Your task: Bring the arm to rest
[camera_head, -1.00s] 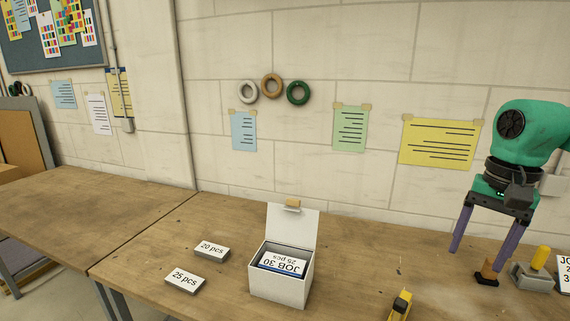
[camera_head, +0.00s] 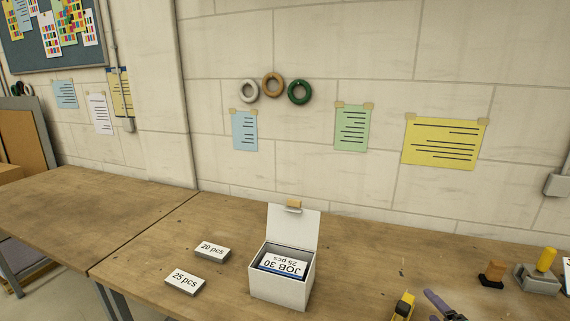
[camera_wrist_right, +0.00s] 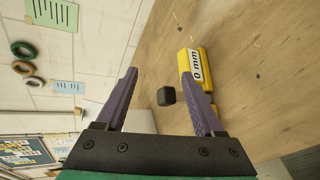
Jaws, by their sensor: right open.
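My right gripper (camera_head: 440,304) shows only in part at the bottom edge of the head view, low at the right, as purple fingers beside a yellow tool (camera_head: 403,306). In the right wrist view my right gripper (camera_wrist_right: 158,62) has its two purple fingers spread apart and nothing held between them. The yellow tool (camera_wrist_right: 196,68) with a "0 mm" label shows near one fingertip there; I cannot tell whether they touch. A small dark block (camera_wrist_right: 166,95) appears in the gap between the fingers, its distance unclear. My left gripper is not in view.
A white box (camera_head: 280,289) with its lid up holds a "JOB 30, 25 pcs" stack. Two labelled stacks, "20 pcs" (camera_head: 212,251) and "25 pcs" (camera_head: 185,282), lie left of it. A dark stamp-like piece (camera_head: 493,274) and a grey item with a yellow knob (camera_head: 538,277) stand at right.

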